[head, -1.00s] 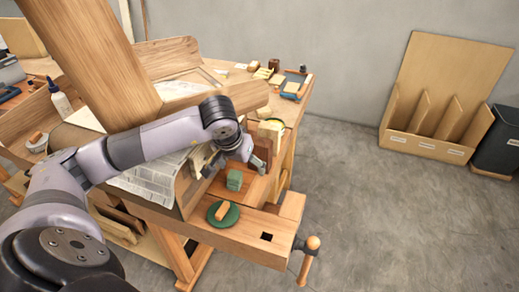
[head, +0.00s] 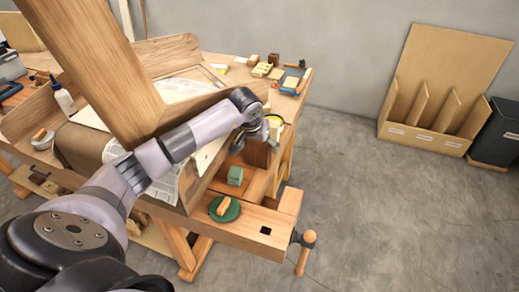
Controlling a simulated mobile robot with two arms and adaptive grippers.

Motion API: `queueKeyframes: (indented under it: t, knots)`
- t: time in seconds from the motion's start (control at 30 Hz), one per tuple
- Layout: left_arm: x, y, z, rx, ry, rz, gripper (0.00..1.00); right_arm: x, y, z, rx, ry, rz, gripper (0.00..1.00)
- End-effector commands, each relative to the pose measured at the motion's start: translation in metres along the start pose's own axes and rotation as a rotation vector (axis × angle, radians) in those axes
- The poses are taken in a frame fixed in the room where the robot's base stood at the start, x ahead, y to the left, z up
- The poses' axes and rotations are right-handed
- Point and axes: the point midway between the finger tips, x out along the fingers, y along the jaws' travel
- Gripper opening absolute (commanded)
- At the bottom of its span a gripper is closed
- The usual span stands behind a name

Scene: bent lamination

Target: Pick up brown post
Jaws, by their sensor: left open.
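A dark brown upright block (head: 257,153), the likeliest brown post, stands on the bench near its right end. My left gripper (head: 256,138) is at the top of this block, with its open fingers pointing down. The gripper hides part of the block's top, and I cannot tell whether the fingers touch it. A smaller dark brown piece (head: 273,59) stands farther back on the bench. My right gripper is not in view.
A green block (head: 235,176) and a green disc (head: 226,209) with a wooden piece on it lie in front. A large wooden beam (head: 95,65) rises at the left. A vise handle (head: 306,250) sticks out at the front right.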

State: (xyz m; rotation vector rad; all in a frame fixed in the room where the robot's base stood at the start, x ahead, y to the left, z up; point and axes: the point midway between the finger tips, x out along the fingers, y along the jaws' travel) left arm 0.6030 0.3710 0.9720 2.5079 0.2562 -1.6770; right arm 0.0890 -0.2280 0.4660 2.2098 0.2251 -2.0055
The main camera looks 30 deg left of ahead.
Motion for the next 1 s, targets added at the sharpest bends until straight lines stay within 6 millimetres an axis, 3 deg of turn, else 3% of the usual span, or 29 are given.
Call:
queueKeyframes:
  t: [0.13,0.4,1.0]
  knots:
    - [0.013,0.0,0.0,-0.001,-0.001,0.001,0.82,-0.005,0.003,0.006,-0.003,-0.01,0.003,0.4]
    - [0.016,0.0,0.0,0.0,0.0,0.0,0.8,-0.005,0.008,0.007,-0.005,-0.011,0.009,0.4]
    - [0.015,0.0,0.0,0.0,0.001,0.0,0.4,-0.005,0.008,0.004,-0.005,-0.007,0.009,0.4]
